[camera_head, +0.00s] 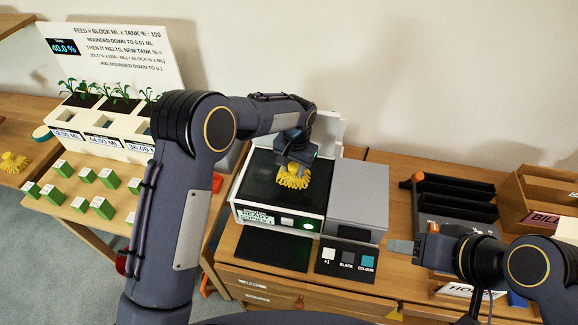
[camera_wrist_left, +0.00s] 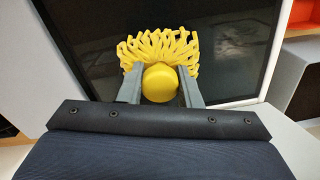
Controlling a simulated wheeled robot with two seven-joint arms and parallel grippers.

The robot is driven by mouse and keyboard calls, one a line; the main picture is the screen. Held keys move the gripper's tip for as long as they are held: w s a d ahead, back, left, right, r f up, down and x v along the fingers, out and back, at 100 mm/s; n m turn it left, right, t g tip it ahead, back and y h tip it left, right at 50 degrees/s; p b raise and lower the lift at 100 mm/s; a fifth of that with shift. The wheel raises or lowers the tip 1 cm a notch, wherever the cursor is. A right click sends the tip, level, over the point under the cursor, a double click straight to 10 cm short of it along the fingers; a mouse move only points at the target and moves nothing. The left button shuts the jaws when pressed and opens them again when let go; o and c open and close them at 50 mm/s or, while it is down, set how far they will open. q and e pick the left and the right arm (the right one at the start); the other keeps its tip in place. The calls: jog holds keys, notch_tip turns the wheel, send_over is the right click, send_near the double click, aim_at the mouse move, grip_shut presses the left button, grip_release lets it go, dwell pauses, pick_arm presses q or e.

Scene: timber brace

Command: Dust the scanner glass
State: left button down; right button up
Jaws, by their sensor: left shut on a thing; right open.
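The scanner (camera_head: 279,218) stands on the wooden desk with its dark glass (camera_head: 258,182) facing up and its pale lid (camera_head: 328,130) raised behind. My left gripper (camera_head: 297,160) is over the glass, shut on a yellow duster (camera_head: 292,178) with stringy strands. In the left wrist view the duster's round yellow knob (camera_wrist_left: 160,82) sits between the two fingers, and its strands spread over the dark glass (camera_wrist_left: 232,40). I cannot tell whether the strands touch the glass. My right gripper (camera_head: 403,247) is open and empty, right of the scanner above the desk.
A grey box (camera_head: 357,195) adjoins the scanner's right side. Colour buttons (camera_head: 346,260) and a dark mat (camera_head: 273,248) lie in front. A black tray (camera_head: 455,205) and wooden box (camera_head: 540,200) stand right. Planters (camera_head: 105,120), several green blocks (camera_head: 108,178) and another yellow stringy thing (camera_head: 13,162) are left.

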pick_arm(q)
jog(key=shift+s+d+f, duration=0.1)
jog(key=shift+s+d, duration=0.15)
jog(key=shift+d, duration=0.7)
jog(key=shift+s+d+f, duration=0.1)
jog(key=shift+s+d, duration=0.1)
jog(key=shift+d, duration=0.75)
jog(key=shift+r, duration=0.1)
jog(key=shift+a, duration=0.1)
jog(key=shift+w+a+r+b, duration=0.15)
jog(key=shift+w+a+b, duration=0.1)
jog(key=shift+a, duration=0.7)
jog(key=shift+w+a+r+b, duration=0.1)
jog(key=shift+w+a, duration=0.1)
jog(key=shift+a, duration=0.75)
jog(key=shift+w+a+f+b, duration=0.1)
jog(key=shift+w+a+b, duration=0.15)
jog(key=shift+a, duration=1)
jog(key=shift+w+a+f+b, duration=0.1)
jog(key=shift+w+a, duration=0.15)
jog(key=shift+a, duration=1)
jog(key=shift+w+a+f+b, duration=0.1)
jog(key=shift+w+a+b, duration=0.15)
jog(key=shift+a, duration=1)
jog(key=shift+w+a, duration=0.2)
jog(key=shift+a, duration=0.85)
jog(key=shift+w+a, duration=0.15)
jog(key=shift+a, duration=0.85)
jog(key=shift+r, duration=0.15)
